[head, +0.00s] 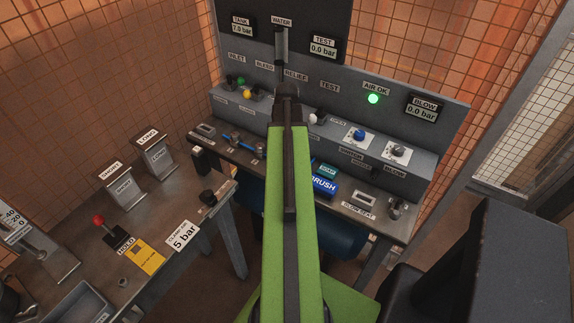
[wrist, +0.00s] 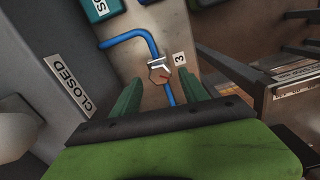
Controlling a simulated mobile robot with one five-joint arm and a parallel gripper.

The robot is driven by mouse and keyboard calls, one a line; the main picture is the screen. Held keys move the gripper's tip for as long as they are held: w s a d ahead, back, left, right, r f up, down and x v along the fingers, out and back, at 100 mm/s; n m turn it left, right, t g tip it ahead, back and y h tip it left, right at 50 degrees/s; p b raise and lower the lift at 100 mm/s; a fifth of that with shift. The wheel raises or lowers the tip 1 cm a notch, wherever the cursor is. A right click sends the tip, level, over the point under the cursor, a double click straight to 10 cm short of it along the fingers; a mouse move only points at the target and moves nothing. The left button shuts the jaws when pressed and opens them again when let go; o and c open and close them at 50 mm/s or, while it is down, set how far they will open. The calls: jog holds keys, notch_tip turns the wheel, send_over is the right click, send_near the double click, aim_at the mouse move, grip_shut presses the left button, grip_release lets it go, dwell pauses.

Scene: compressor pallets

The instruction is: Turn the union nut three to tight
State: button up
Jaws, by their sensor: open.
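The union nut three (wrist: 159,74) is a small metal hex nut with a reddish mark on its face. It sits on a bent blue pipe (wrist: 128,38), beside a white label "3" (wrist: 180,58), in the wrist view. My gripper (wrist: 160,84) is open, with one green finger on each side of the pipe. The nut appears between and just beyond the fingertips; I cannot tell the depth or whether they touch it. In the head view my arm covers this spot, and the nut cannot be made out there.
A "CLOSED" label (wrist: 68,85) is on the grey panel at the left of the wrist view. In the head view, a blue brush box (head: 325,184) and a blow seat (head: 359,211) lie right of my arm. A side bench (head: 75,235) stands left.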

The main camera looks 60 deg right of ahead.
jog(key=shift+f+b, duration=0.35)
jog(key=shift+f, duration=0.6)
jog(key=shift+r, duration=0.1)
jog(key=shift+c, duration=0.4)
grip_shut()
